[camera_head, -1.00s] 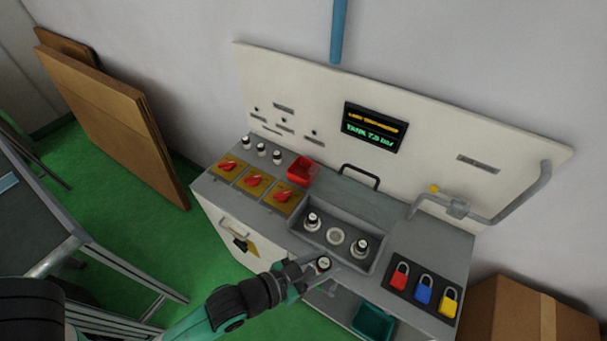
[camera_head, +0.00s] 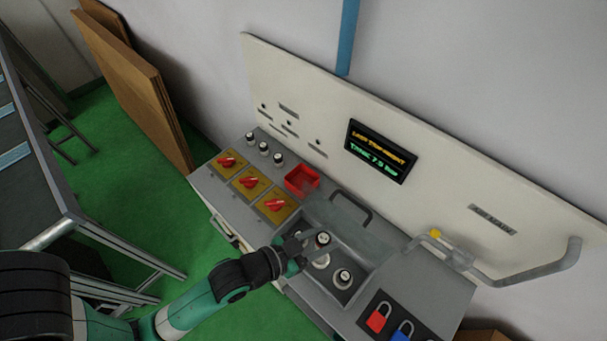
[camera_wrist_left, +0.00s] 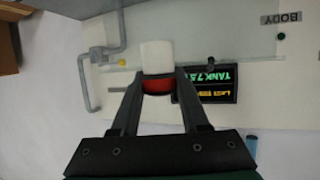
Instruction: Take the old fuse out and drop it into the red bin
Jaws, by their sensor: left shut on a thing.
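My left gripper (camera_head: 306,246) is shut on a fuse (camera_head: 322,239) with a pale, dark-ringed top, held over the grey recessed tray. In the left wrist view, the held fuse (camera_wrist_left: 157,62) shows as a white cylinder with a red band between the two fingers (camera_wrist_left: 158,84). A pale round socket (camera_head: 320,260) shows just below the held fuse. Another fuse (camera_head: 343,278) stands at the tray's right end. My gripper covers the tray's left part. The red bin (camera_head: 301,181), a small open box, sits on the panel behind the tray's left end. My right gripper is out of view.
Yellow plates with red rotary switches (camera_head: 249,182) and several small knobs (camera_head: 264,147) lie left of the bin. A dark handle (camera_head: 351,205) rises behind the tray. A red padlock (camera_head: 379,317) and a blue one are at the front right. A display (camera_head: 380,151) is on the backboard.

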